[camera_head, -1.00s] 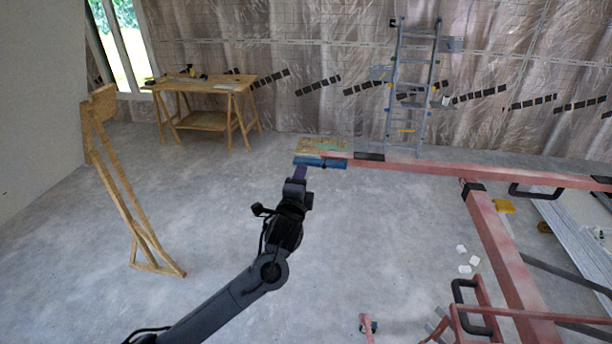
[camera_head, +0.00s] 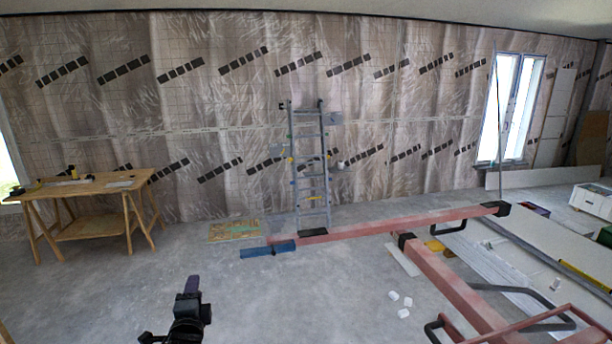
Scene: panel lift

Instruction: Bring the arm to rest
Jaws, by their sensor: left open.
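My left arm comes in at the bottom left of the head view, with its left gripper (camera_head: 192,284) pointing up and away over bare floor. My right gripper is out of view.
A wooden workbench (camera_head: 84,189) with tools stands at the left. A metal ladder (camera_head: 309,170) leans at the back wall. White blocks (camera_head: 404,313) lie on the floor near the lift. Stacked panels (camera_head: 525,262) lie at right. The left-centre floor is clear.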

